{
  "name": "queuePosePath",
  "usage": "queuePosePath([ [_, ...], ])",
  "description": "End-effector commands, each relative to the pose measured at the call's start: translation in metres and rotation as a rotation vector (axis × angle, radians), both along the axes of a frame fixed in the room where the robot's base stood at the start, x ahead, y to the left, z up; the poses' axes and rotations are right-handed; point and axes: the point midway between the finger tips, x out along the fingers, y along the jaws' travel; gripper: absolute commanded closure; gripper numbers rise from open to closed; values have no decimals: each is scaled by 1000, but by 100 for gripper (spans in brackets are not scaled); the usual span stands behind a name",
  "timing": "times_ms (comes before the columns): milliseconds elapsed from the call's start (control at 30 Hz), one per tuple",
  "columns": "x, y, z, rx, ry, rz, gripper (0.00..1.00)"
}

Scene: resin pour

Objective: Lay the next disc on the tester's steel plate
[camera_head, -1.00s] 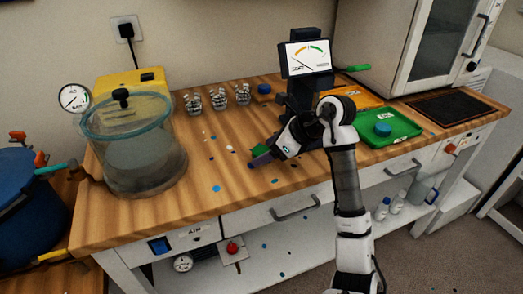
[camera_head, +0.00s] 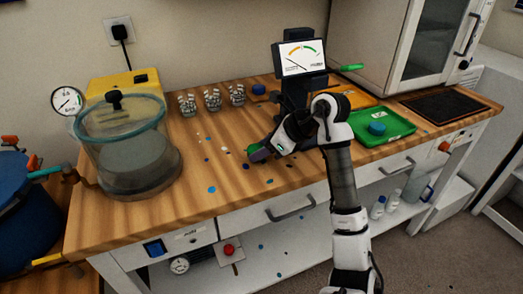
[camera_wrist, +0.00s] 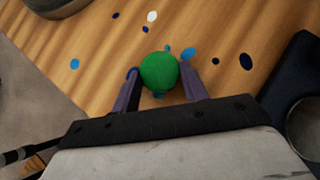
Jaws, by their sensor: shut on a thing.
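My gripper (camera_wrist: 160,80) is shut on a round green disc (camera_wrist: 158,72), which sits between the purple fingertips in the wrist view. In the head view my gripper (camera_head: 257,152) is over the middle of the bench, with a bit of the green disc (camera_head: 252,149) showing. The tester (camera_head: 300,58), a dark column with a dial screen, stands behind my arm. A blue disc (camera_head: 377,128) lies on the green tray (camera_head: 398,122) to the right.
A clear vacuum pot (camera_head: 130,165) stands at left on the wooden bench (camera_head: 215,225). Several small clear cups (camera_head: 212,100) and a blue round thing (camera_head: 258,89) are at the back. An orange tray (camera_head: 362,99) is behind my arm. Blue, dark and white spots dot the bench.

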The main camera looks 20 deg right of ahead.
Motion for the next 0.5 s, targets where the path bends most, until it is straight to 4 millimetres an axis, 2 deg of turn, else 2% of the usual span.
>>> queuePosePath([
  [167,0,0,23,-5,-2,1,82],
  [500,0,0,107,-4,-2,-1,82],
])
